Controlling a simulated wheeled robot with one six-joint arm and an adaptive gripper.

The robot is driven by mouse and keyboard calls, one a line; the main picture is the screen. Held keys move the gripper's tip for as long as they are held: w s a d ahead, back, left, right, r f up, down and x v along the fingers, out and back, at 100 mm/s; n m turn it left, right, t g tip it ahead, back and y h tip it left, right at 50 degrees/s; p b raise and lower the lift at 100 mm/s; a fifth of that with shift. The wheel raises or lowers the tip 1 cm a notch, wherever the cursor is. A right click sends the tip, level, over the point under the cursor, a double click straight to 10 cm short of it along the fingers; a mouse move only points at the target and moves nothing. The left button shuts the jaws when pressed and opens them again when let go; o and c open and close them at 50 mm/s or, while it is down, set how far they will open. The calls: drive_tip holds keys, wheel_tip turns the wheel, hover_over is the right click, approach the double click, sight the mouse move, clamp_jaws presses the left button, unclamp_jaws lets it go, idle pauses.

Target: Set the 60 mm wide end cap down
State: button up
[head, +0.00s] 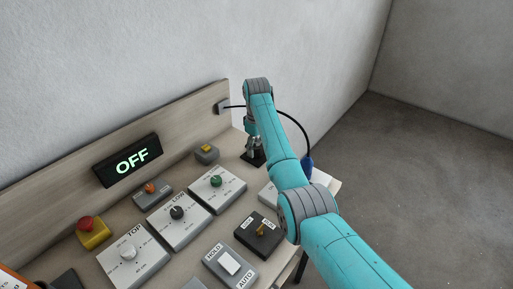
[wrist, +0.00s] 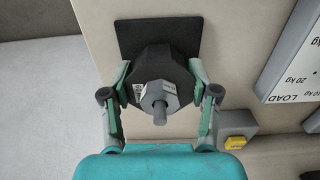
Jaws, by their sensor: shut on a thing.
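My gripper (wrist: 160,80) is shut on the end cap (wrist: 158,60), with one finger on each side of it. The cap is a dark, many-sided block with a grey hexagonal top, a round stud and a small white label. A flat black pad (wrist: 160,26) lies behind the cap in the wrist view. I cannot tell whether the cap touches the pad or hangs just above it. In the head view my gripper (head: 253,143) is at the far right of the bench, with the pad under it; the cap is hardly distinguishable there.
A grey box with a yellow button (head: 206,152) stands close left of my gripper; the wrist view shows it too (wrist: 236,130). The panel with the green knob (head: 217,188) is nearer. A dark cable runs from the wall socket (head: 222,106) to a blue part (head: 307,164).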

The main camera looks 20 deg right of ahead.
drive_tip(key=shift+f, duration=0.2)
drive_tip(key=o, duration=1.2)
drive_tip(key=shift+c, duration=0.2)
